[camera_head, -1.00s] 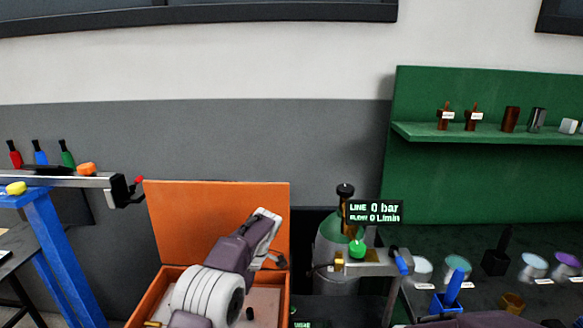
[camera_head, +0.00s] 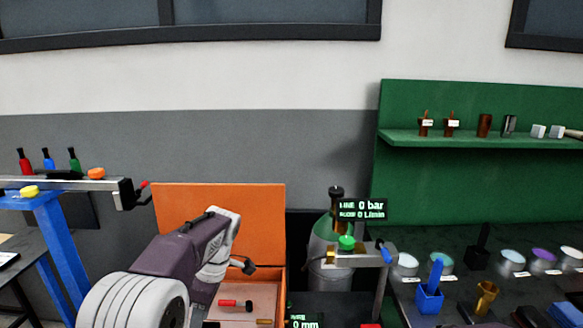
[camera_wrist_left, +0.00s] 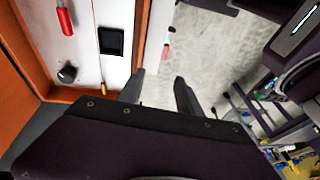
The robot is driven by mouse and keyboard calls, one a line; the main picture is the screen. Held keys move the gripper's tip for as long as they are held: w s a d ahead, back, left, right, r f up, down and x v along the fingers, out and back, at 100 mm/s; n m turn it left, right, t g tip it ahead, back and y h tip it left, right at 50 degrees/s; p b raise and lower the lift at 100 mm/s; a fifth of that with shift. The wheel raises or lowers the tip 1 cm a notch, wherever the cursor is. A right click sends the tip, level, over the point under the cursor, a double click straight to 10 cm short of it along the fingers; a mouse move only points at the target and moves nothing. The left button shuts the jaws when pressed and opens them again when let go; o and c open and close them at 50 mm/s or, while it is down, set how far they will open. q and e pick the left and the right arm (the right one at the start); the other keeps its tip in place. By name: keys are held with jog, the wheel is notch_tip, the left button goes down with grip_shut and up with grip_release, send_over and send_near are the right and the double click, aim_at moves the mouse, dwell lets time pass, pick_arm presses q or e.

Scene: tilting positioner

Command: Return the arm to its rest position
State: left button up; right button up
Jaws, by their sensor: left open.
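My left arm (camera_head: 165,262) comes in from the lower left of the head view, in front of the open orange box (camera_head: 258,212). Its gripper (camera_head: 247,266) points right, above the box's right part. In the left wrist view the two dark fingers of this gripper (camera_wrist_left: 158,92) stand apart with nothing between them, and pale floor shows beyond them. My right gripper is not in view.
A red-handled tool (camera_head: 235,303) lies in the box. A gas cylinder (camera_head: 322,255) with a green knob (camera_head: 346,243) stands right of it. A blue stand (camera_head: 62,245) is at left. The bench at right holds several cups and a blue holder (camera_head: 429,300).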

pick_arm(q)
jog(key=s+d+f+m+t+h, duration=0.2)
jog(key=s+d+f+m+h, duration=0.1)
jog(key=s+f+m, duration=0.8)
jog(key=s+m, duration=0.3)
jog(key=m, duration=0.3)
jog(key=shift+s+f+t, duration=0.3)
jog(key=shift+s+t, duration=0.1)
jog(key=shift+s, duration=0.1)
jog(key=shift+c, duration=0.2)
dwell(0.3)
